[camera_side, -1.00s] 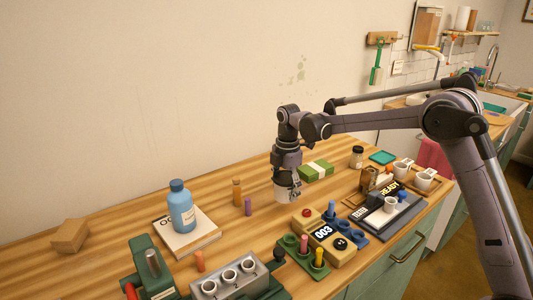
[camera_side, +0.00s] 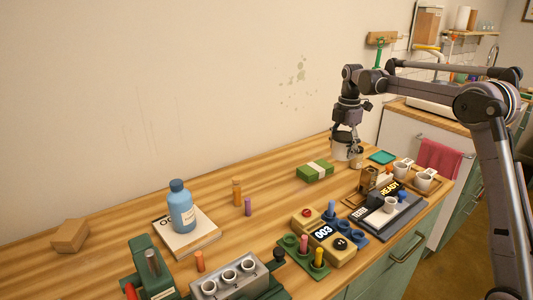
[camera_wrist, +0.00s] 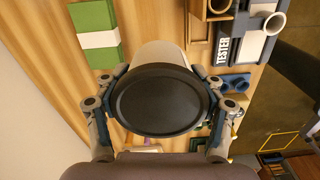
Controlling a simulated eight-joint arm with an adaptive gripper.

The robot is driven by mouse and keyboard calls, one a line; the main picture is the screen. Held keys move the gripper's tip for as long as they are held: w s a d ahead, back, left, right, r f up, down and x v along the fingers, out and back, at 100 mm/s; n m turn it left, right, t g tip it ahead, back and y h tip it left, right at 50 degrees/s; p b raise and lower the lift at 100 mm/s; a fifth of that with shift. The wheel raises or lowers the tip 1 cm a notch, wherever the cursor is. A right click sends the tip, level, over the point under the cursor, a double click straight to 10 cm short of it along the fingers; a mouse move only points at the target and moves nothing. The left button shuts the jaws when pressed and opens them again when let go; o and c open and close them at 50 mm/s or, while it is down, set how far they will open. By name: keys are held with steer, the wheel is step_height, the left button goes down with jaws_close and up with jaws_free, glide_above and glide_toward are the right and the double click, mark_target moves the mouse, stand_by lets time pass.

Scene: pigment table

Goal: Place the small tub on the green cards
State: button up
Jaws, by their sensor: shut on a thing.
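My gripper (camera_wrist: 165,105) is shut on a white tub (camera_wrist: 161,53) with a round black lid, which fills the middle of the wrist view. In the side view the tub (camera_side: 340,152) hangs under my gripper (camera_side: 346,142), upright or nearly so, near the back of the table. I cannot tell how far above the table it is. The green cards (camera_side: 306,175), a stack with a white band, lie on the table to the left and nearer the camera. They also show at the upper left of the wrist view (camera_wrist: 93,17), apart from the tub, with nothing on them.
A small jar (camera_side: 357,161) stands close by my gripper, partly hidden. White cups (camera_side: 424,180) and a tester block (camera_side: 376,220) stand at the right. A blue bottle (camera_side: 181,208) is at the left. Bare wood surrounds the cards.

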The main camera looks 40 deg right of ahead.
steer(key=d+r, duration=0.1)
steer(key=d, duration=0.5)
glide_above(316, 173)
steer(key=shift+m, duration=0.3)
step_height(316, 173, down, 7)
steer(key=shift+f, duration=1.95)
steer(key=shift+f, duration=0.15)
steer(key=o, duration=1.4)
